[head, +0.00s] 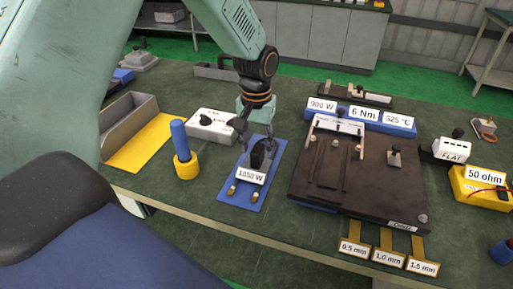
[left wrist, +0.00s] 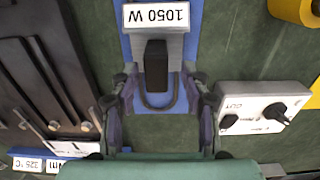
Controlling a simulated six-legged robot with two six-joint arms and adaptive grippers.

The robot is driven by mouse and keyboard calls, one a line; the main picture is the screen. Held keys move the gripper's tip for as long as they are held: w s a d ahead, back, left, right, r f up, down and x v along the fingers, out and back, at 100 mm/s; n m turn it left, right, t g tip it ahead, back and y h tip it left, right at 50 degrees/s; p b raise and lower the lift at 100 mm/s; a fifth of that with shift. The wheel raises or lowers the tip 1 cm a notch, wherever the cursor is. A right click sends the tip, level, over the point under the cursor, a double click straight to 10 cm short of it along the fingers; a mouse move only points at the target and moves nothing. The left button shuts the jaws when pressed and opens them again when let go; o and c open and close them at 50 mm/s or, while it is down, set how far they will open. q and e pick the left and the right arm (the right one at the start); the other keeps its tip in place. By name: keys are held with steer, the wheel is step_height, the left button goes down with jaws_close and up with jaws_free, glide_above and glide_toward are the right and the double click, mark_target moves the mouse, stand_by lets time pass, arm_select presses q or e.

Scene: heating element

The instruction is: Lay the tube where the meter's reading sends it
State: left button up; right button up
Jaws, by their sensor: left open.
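My left gripper (head: 255,147) is open over a black upright grip on a part labelled 1050 W (head: 251,175), which lies on a blue mat (head: 228,193). In the left wrist view the open fingers (left wrist: 164,100) stand either side of a thin grey U-shaped loop, beside the black grip (left wrist: 156,66); I cannot tell if they touch it. Two brass ends show at the part's near side. A yellow box reading 50 ohm (head: 482,186), with red leads, looks like the meter and stands at the far right. My right gripper is not in view.
A dark plate (head: 318,195) with ridges and a clamp lies right of the mat, before blue blocks labelled 900 W, 6 Nm and 325 °C (head: 364,114). A white knob box (head: 212,123), blue cylinder in a yellow ring (head: 186,170) and grey tray (head: 128,126) stand left.

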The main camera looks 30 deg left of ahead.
mark_target(257, 147)
arm_select(q)
step_height(257, 147, up, 11)
steer(key=p, duration=0.1)
steer(key=shift+f, duration=0.2)
steer(key=shift+f, duration=0.1)
steer(key=shift+s, duration=0.15)
